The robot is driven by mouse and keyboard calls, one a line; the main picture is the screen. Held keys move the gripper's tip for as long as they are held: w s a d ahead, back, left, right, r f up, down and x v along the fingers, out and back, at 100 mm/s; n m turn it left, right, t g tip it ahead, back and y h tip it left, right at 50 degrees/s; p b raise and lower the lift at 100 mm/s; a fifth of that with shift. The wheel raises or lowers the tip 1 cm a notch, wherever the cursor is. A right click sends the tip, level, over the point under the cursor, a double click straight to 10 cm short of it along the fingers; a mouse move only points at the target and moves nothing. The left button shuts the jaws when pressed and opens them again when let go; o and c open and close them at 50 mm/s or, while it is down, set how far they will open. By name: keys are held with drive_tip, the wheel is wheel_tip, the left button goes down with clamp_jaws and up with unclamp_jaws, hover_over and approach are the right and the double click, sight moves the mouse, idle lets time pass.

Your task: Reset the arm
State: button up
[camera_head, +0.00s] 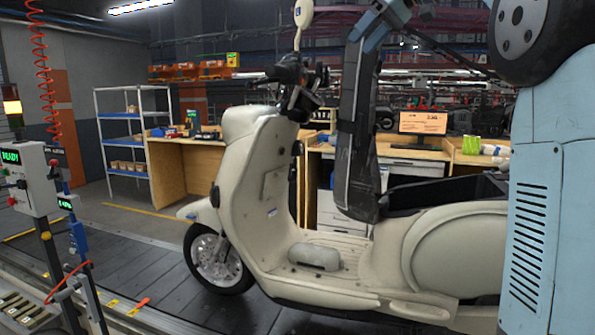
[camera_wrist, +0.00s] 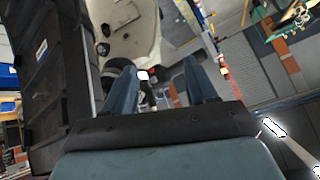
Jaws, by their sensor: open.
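My gripper (camera_wrist: 158,74) shows in the wrist view with its two blue-grey fingers apart and nothing between them. Past the fingers is the cream scooter (camera_wrist: 128,38), seen at a tilt.
The scooter stands on a dark slat conveyor (camera_head: 130,232). A grey control box (camera_head: 28,180) on posts is at the left. Behind are a shelf rack (camera_head: 122,141), wooden desks (camera_head: 173,170) and a monitor (camera_head: 422,123). Open floor lies between conveyor and rack.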

drive_tip(key=s+d+f+m+h, duration=0.2)
drive_tip(key=s+f+m, duration=0.1)
drive_tip(key=s+f, duration=0.7)
drive_tip(key=s+d+f+m+t+h, duration=0.1)
drive_tip(key=s+d+f+m+h, duration=0.2)
drive_tip(key=s+f, duration=0.8)
drive_tip(key=s+d+f+m+h, duration=0.2)
drive_tip(key=s+f, duration=0.8)
drive_tip(key=f, duration=0.7)
drive_tip(key=shift+s+d+m+t+h, duration=0.2)
drive_tip(key=shift+m+t+h, duration=0.1)
drive_tip(key=shift+m+h, duration=0.1)
